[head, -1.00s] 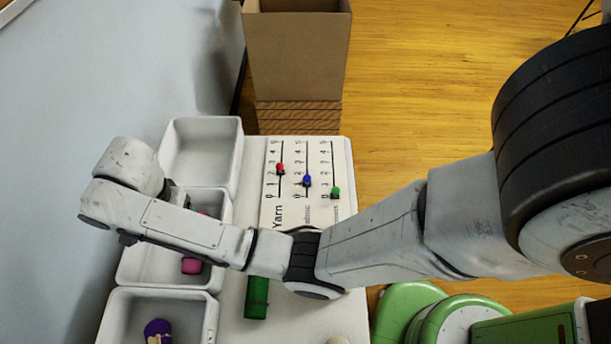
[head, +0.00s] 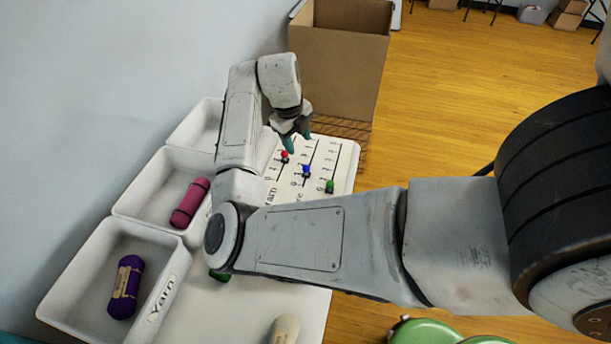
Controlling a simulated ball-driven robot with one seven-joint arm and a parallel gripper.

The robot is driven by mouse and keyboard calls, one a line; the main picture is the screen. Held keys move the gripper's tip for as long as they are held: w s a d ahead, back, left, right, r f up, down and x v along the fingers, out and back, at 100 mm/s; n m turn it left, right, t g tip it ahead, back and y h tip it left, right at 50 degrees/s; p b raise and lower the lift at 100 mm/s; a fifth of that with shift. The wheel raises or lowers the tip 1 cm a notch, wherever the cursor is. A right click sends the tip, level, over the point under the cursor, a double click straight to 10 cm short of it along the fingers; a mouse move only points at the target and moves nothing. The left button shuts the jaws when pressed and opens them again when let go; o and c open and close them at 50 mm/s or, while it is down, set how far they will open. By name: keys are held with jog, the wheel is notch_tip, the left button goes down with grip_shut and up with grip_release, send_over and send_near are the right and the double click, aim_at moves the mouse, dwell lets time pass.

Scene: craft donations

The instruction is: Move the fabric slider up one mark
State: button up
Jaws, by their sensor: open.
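The slider board (head: 342,165) lies on the white table with three upright-running scales. The blue slider (head: 306,171) is on the middle scale, whose label is partly hidden by my arm; its letters look like the end of "Fabric". It sits low on its scale, seemingly near mark 1. The red slider (head: 285,157) is on the Yarn scale and the green slider (head: 329,186) is at the low end of the right scale. My gripper (head: 298,140) is open, its teal fingertips pointing down over the board's upper left, just beyond the red slider, apart from the blue one.
White bins line the left; one holds a magenta yarn roll (head: 190,203), the nearest a purple roll (head: 124,287). A cardboard box (head: 338,75) stands behind the board. A green roll (head: 219,275) shows under my arm, and a cream roll (head: 285,330) lies on the front table.

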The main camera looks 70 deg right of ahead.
aim_at(306, 166)
jog(key=f, duration=0.3)
jog(key=s+d+f, duration=0.1)
jog(key=f, duration=0.3)
jog(key=f+p, duration=0.1)
jog(key=f, duration=0.3)
jog(key=shift+s+d, duration=0.25)
jog(key=shift+s, duration=0.1)
jog(key=shift+c, duration=0.4)
grip_shut()
